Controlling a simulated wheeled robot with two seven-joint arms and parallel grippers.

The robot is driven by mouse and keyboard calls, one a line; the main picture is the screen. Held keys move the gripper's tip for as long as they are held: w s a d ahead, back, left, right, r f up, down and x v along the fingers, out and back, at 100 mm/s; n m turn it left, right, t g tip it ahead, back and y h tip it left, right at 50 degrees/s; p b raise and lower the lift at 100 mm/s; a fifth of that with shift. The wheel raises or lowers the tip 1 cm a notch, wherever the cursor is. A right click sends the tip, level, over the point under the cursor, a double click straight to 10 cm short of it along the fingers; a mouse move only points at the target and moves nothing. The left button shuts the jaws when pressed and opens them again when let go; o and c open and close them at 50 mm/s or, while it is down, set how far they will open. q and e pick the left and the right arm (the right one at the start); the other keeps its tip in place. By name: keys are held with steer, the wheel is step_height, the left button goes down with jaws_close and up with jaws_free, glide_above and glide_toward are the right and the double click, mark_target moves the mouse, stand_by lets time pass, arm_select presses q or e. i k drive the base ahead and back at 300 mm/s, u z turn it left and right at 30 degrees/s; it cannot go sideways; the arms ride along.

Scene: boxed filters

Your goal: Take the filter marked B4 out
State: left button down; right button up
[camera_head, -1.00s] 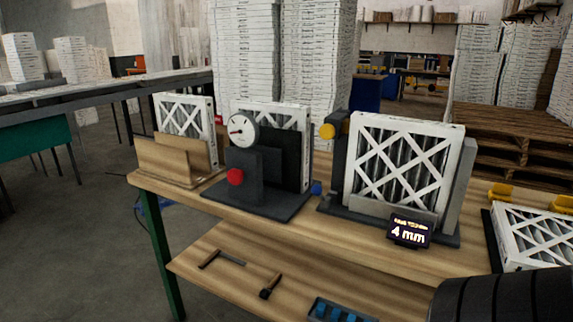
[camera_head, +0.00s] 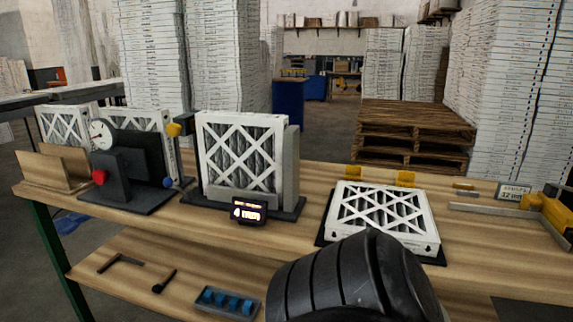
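Several white-framed pleated filters with crossed lattice fronts are in view, and I cannot read a B4 mark on any. One filter (camera_head: 65,125) stands upright in a wooden holder at the far left. A second filter (camera_head: 150,120) stands behind a round dial gauge. Neither gripper shows.
The wooden workbench (camera_head: 310,190) carries the fixtures. Yellow clamps (camera_head: 404,178) sit behind the flat filter. A yellow tool (camera_head: 548,212) and a metal ruler lie at the right. A lower shelf holds hand tools and a blue-filled tray (camera_head: 228,303). Pallets (camera_head: 415,132) and stacked boxes stand behind.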

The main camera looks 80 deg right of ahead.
mark_target(236, 149)
steer(key=k, duration=0.4)
steer(key=z, duration=1.15)
